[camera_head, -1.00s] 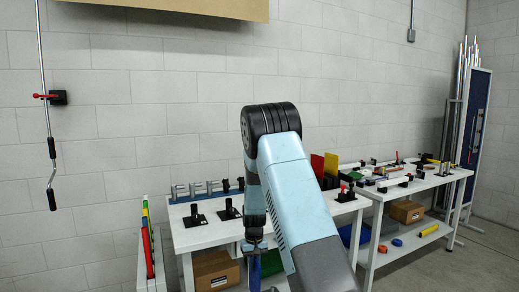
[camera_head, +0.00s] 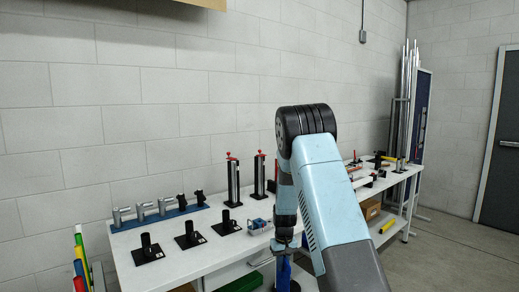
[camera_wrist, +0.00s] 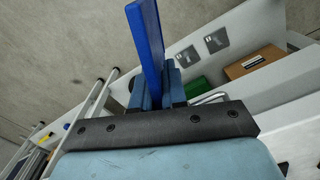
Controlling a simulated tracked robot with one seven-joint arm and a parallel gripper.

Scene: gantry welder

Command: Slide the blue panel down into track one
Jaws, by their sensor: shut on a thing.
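The blue panel (camera_wrist: 147,38) is flat and upright between the fingers of my gripper (camera_wrist: 154,86) in the wrist view. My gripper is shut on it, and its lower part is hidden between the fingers. In the head view my gripper (camera_head: 283,243) points down at the bench's front edge, with the blue panel (camera_head: 283,272) hanging below it. Tall black uprights with red tops (camera_head: 233,182) stand on the bench, left of my arm. I cannot tell whether one of them is track one. The panel is apart from them.
The white bench (camera_head: 165,268) holds black post holders (camera_head: 188,236) and a blue rack of grey cylinders (camera_head: 158,212). A small blue-and-white device (camera_head: 259,226) sits near my gripper. A green thing (camera_head: 240,283) lies on the lower shelf. Another bench with parts stands behind my arm.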

